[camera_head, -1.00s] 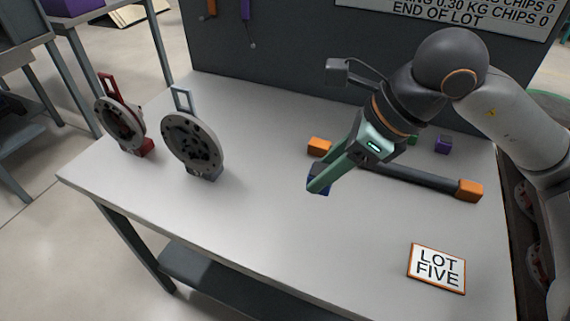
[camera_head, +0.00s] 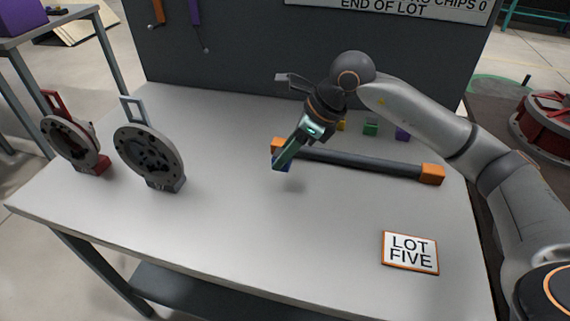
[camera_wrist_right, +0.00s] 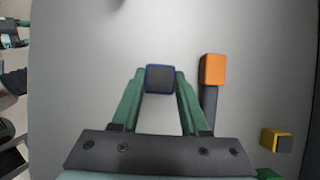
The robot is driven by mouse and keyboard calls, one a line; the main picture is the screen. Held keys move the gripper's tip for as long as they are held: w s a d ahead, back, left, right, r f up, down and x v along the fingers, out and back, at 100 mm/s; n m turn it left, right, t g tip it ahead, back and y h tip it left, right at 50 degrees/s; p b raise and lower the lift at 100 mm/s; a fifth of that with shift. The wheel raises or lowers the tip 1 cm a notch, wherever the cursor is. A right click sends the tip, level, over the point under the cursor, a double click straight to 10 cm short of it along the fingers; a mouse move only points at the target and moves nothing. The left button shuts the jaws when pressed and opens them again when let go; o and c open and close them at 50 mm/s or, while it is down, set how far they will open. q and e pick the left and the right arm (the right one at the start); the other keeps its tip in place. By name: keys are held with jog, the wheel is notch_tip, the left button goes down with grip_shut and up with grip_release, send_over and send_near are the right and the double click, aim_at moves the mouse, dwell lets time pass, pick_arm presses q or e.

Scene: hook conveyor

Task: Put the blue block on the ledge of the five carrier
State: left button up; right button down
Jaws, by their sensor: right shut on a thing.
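My right gripper (camera_head: 282,162) is shut on the blue block (camera_wrist_right: 160,79). In the right wrist view the block sits between the two green fingertips, dark-faced with blue edges. In the head view the block is mostly hidden behind a finger, and a faint shadow on the table suggests it is held above the surface. No carrier marked five and no ledge can be made out in these views. My left gripper is not in view in the head view.
A dark bar (camera_head: 360,163) with orange ends lies beside the gripper. Green (camera_head: 370,128) and purple (camera_head: 402,134) blocks sit behind it. A "LOT FIVE" card (camera_head: 410,252) lies at front right. Two round grey discs with handles, one blue (camera_head: 150,155), one red (camera_head: 72,146), stand left. The front middle is clear.

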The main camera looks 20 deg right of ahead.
aim_at(285, 165)
jog(key=shift+w+d+f, duration=0.1)
jog(key=shift+w+f, duration=0.1)
jog(key=shift+f, duration=0.2)
jog(key=shift+w+f, duration=0.1)
jog(key=shift+f, duration=1.45)
jog(key=shift+f+b, duration=0.2)
jog(key=shift+b, duration=0.2)
jog(key=shift+c, duration=2.1)
grip_release()
